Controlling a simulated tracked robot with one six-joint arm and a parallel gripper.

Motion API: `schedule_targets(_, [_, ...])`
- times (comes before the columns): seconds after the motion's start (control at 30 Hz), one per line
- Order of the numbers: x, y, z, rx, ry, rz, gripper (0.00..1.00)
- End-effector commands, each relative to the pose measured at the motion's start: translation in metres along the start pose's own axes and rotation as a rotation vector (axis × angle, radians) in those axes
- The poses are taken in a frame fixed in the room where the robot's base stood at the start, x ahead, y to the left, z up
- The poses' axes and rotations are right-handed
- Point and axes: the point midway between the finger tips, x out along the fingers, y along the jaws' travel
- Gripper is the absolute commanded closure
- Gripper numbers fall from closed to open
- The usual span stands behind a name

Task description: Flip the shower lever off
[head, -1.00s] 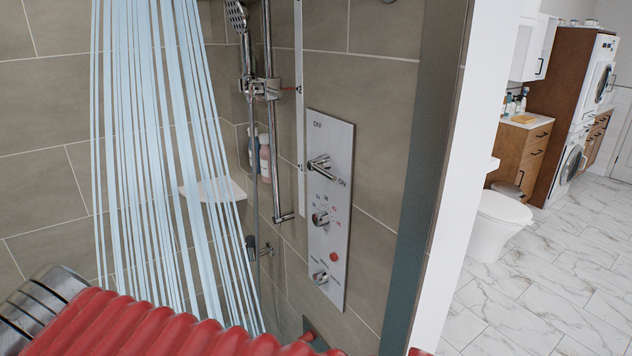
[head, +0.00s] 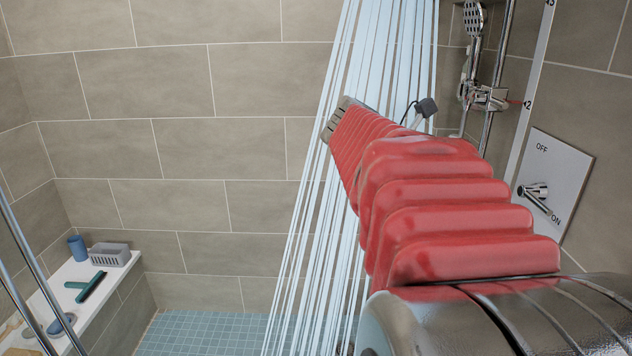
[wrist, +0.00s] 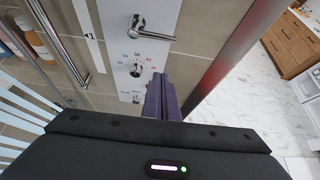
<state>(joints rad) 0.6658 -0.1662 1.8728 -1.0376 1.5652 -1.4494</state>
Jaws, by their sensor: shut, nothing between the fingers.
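The chrome shower lever (head: 538,197) is on a pale wall panel (head: 570,170) at the right of the head view. Its handle points down and right, towards the ON mark and away from OFF above. Water streams (head: 320,220) are falling. In the wrist view the lever (wrist: 148,28) is near the top, its handle pointing right. My gripper (wrist: 163,84) is shut and empty, its dark purple fingers below the lever in the picture, apart from it, over the panel's lower part. In the head view my red-sleeved arm hides the lower panel; I cannot make out my fingers there.
A temperature knob (wrist: 135,70) sits below the lever. A vertical chrome rail (head: 497,70) with a hand shower (head: 474,18) stands left of the panel. A white shelf (head: 75,285) with bath items is at the far left. A wooden cabinet (wrist: 296,45) stands beyond the shower.

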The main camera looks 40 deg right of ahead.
Motion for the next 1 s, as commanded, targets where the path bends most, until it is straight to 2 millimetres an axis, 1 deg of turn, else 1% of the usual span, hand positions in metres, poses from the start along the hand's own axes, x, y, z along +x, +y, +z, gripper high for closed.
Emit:
schedule_targets(0.27, [0.001,0.0,-0.001,0.002,0.002,0.002,1.0])
schedule_targets(0.47, [0.012,0.0,-0.001,0.004,0.003,0.001,1.0])
schedule_targets(0.67, [0.036,-0.001,-0.001,0.004,0.004,-0.001,1.0])
schedule_targets(1.0, [0.084,-0.001,-0.001,0.004,0.004,-0.003,1.0])
